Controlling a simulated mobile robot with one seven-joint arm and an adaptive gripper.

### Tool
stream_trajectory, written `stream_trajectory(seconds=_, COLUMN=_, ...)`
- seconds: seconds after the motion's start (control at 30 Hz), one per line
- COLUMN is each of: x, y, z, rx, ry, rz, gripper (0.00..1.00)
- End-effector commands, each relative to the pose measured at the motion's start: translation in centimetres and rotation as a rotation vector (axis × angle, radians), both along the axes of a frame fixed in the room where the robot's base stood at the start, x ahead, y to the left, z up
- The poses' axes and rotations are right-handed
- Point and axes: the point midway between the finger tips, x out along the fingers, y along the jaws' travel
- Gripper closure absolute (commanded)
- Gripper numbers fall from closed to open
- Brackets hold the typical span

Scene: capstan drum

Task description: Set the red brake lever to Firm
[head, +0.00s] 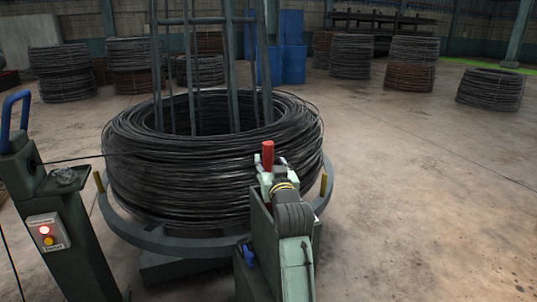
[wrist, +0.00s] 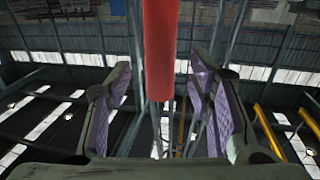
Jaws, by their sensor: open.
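The red brake lever (head: 267,152) shows in the head view as a short upright red handle in front of the wire coil. It also shows in the wrist view (wrist: 160,45), coming down from the top edge between the two fingers. My gripper (head: 270,168) is at the lever's lower part in the head view and hides its base. In the wrist view my gripper (wrist: 161,85) is open, its purple-padded fingers on either side of the lever, with a visible gap on each side. The setting marks, including Firm, are not visible.
A large coil of dark wire (head: 200,180) sits on a round grey base (head: 170,240) with upright bars. A green post at left carries a blue handle (head: 20,105) and a button box (head: 48,235). Coil stacks and blue barrels (head: 292,60) stand behind. Floor at right is clear.

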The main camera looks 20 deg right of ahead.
Motion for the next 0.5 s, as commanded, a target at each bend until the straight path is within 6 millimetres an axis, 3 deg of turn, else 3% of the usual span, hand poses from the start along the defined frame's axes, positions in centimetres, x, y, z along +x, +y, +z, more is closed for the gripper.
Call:
stream_trajectory(seconds=0.2, x=3.5, y=-0.5, z=0.2, rx=-0.001, ry=0.0, rz=0.002, gripper=0.52)
stream_trajectory(seconds=0.5, x=5.0, y=-0.7, z=0.0, rx=-0.001, ry=-0.001, rz=0.001, gripper=0.52)
